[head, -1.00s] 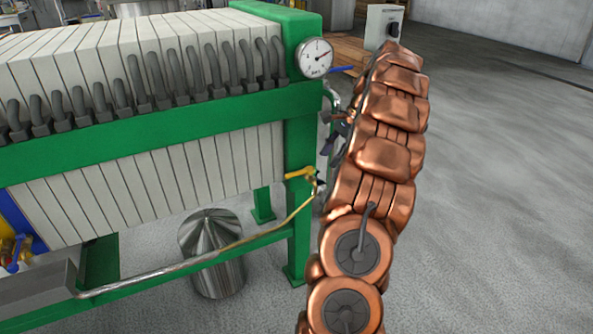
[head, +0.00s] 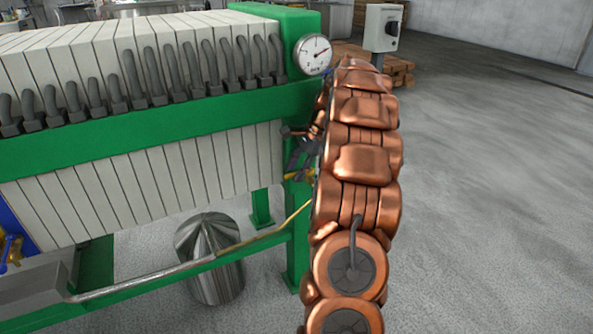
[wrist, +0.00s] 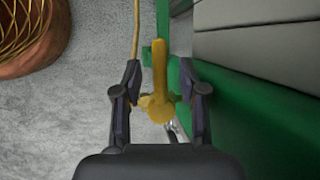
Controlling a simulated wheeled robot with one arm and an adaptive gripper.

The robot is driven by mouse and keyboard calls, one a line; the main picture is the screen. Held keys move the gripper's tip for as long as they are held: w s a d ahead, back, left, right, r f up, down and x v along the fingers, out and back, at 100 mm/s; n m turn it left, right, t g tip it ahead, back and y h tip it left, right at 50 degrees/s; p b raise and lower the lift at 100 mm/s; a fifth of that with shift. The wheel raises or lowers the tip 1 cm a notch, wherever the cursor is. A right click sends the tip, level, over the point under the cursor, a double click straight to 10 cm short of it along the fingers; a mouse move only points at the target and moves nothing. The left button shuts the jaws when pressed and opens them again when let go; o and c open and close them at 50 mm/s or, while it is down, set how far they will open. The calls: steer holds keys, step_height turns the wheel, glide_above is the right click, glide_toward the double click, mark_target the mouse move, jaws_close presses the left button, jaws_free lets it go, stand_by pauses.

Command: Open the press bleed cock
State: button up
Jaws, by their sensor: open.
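The press bleed cock is a yellow lever handle (wrist: 160,75) with a yellow body. In the wrist view it lies between the two fingers of my gripper (wrist: 160,95), with gaps on both sides. The fingers are open and do not appear to touch it. In the head view only a bit of the yellow cock (head: 297,176) shows below my gripper (head: 298,158) at the green end post. My arm hides the rest of it.
The green press frame (head: 150,128) with its white plates stands left of my arm. A pressure gauge (head: 313,54) sits above the cock. A thin yellow tube (head: 262,232) runs down below. A steel cone-topped vessel (head: 212,265) stands underneath. The floor at right is clear.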

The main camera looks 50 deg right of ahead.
jaws_close()
stand_by(0.3)
stand_by(0.4)
